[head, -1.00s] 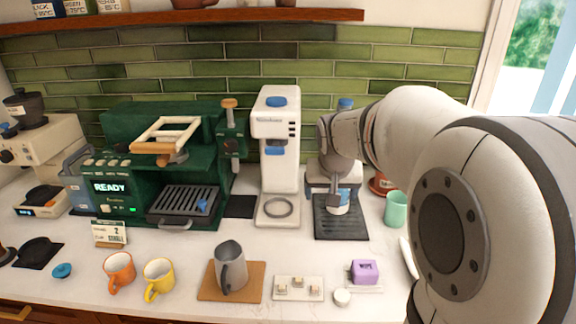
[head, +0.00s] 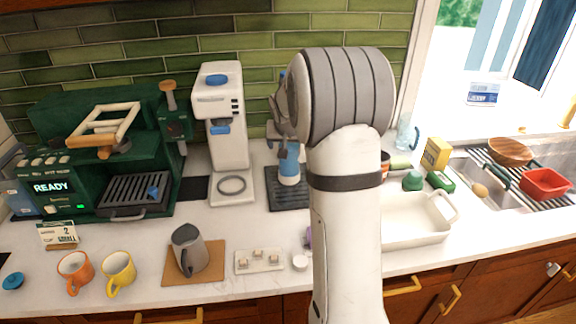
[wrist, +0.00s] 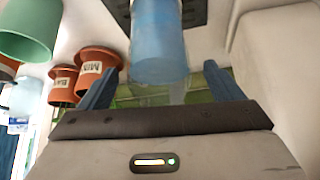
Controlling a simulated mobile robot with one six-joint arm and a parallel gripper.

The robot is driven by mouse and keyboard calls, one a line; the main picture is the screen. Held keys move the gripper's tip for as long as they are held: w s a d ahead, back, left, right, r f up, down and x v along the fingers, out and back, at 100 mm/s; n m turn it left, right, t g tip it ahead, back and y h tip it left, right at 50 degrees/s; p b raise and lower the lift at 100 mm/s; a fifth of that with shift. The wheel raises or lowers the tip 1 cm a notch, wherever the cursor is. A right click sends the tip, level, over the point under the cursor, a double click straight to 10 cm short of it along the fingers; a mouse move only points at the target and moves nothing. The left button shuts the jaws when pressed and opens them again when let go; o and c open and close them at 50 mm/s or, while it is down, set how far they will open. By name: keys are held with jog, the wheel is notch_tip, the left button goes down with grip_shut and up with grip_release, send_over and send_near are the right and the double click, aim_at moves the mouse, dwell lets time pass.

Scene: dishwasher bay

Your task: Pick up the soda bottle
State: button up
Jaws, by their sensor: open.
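The soda bottle (head: 289,168), blue and white, stands at the black drip tray (head: 272,196), left of my arm in the head view. My wrist and the machine behind partly hide its upper part. In the wrist view a blue, translucent cylinder, which looks like the bottle (wrist: 158,40), lies between and ahead of my two fingers. My gripper (wrist: 160,88) is open, with one blue finger on each side of it. I see no finger contact with the bottle. The fingertips are not clear in the head view.
A white machine (head: 222,130) stands left of the drip tray. A grey pitcher (head: 188,250) and mugs (head: 118,272) are at the counter's front. A white basin (head: 415,222) is right of my arm. In the wrist view, a green cup (wrist: 27,30) and terracotta pots (wrist: 97,62) are left.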

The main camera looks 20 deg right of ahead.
jog(key=shift+w+d+f, duration=0.1)
jog(key=shift+w+f, duration=0.05)
jog(key=shift+f, duration=0.2)
jog(key=c, duration=1.5)
jog(key=shift+c, duration=1.2)
jog(key=shift+r, duration=0.2)
